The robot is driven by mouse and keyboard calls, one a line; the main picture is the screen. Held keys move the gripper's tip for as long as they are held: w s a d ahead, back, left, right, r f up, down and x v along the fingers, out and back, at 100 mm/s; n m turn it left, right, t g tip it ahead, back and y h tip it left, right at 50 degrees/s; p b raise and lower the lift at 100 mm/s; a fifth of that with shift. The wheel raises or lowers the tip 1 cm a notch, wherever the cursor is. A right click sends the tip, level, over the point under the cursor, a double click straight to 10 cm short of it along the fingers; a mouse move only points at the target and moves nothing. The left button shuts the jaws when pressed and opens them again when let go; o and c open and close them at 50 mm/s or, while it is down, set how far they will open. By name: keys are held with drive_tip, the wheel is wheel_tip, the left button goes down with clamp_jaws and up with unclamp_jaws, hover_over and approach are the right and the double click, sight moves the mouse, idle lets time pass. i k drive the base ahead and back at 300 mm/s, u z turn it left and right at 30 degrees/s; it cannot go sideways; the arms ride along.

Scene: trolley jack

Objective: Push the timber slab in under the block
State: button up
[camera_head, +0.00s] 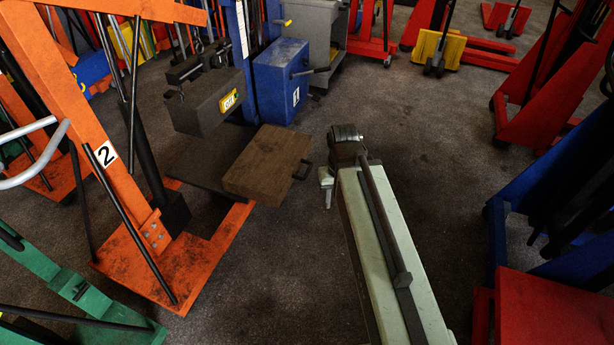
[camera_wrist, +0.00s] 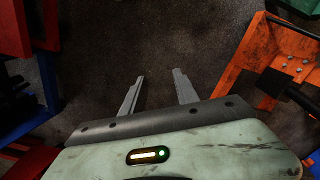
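The block (camera_head: 208,103) is dark grey with a yellow label and hangs above the plate, up and left of the slab. A gap shows beneath it. My gripper (camera_head: 326,187) is right of the handle, apart from it. In the wrist view my gripper (camera_wrist: 157,90) has its two fingers spread with only floor between them. The slab is not in the wrist view.
An orange frame marked 2 (camera_head: 85,100) stands left of the slab, with orange base legs on the floor. A blue box (camera_head: 288,82) stands behind. Red and blue equipment (camera_head: 555,200) lines the right. Dark floor (camera_head: 410,130) is clear right of my arm.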

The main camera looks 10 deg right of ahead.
sight(266, 170)
drive_tip(key=u, duration=0.65)
drive_tip(key=i, duration=1.5)
drive_tip(key=u, duration=0.8)
drive_tip(key=k, duration=0.75)
drive_tip(key=u, duration=0.1)
drive_tip(key=i, duration=0.9)
drive_tip(key=z, duration=0.1)
